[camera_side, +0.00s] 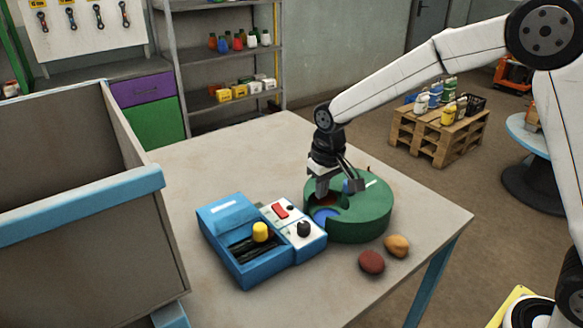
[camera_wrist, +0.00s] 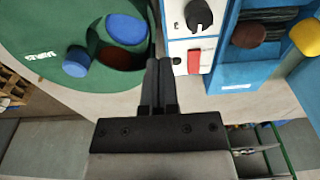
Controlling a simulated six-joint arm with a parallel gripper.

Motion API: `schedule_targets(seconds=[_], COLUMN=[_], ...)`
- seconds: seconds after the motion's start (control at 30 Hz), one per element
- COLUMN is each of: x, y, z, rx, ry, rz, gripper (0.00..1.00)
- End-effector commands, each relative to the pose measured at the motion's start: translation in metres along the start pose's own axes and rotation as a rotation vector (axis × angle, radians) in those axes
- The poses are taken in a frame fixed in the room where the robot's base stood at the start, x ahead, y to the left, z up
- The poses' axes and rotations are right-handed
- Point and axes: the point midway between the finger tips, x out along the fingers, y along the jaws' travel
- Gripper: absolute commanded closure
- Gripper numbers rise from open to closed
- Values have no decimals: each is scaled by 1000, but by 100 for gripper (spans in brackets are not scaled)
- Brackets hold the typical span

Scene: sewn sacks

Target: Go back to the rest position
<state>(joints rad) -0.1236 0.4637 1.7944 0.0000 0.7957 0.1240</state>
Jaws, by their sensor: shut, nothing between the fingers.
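My gripper (camera_side: 335,188) is shut and empty in the side view, low over the left part of a round green drum (camera_side: 365,212). I cannot tell whether it touches the drum. In the wrist view, the closed fingers (camera_wrist: 159,68) point between the green drum (camera_wrist: 35,40) and a white control panel (camera_wrist: 178,48). A blue knob (camera_wrist: 76,62) stands on the drum.
The panel, with a red switch (camera_side: 280,211) and black knob (camera_side: 304,229), joins a blue box (camera_side: 228,240) holding a yellow-topped piece (camera_side: 260,231). A red-brown lump (camera_side: 371,262) and a tan lump (camera_side: 397,245) lie in front. A large grey bin (camera_side: 80,235) stands left. The table's back is clear.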

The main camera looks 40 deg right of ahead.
Motion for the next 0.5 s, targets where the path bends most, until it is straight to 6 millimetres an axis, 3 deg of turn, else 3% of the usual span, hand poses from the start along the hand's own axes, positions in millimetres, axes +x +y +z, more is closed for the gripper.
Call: schedule_targets(seconds=[0.5], x=[1], y=[43], z=[115], rx=[1], ry=[95], rz=[3], gripper=[100])
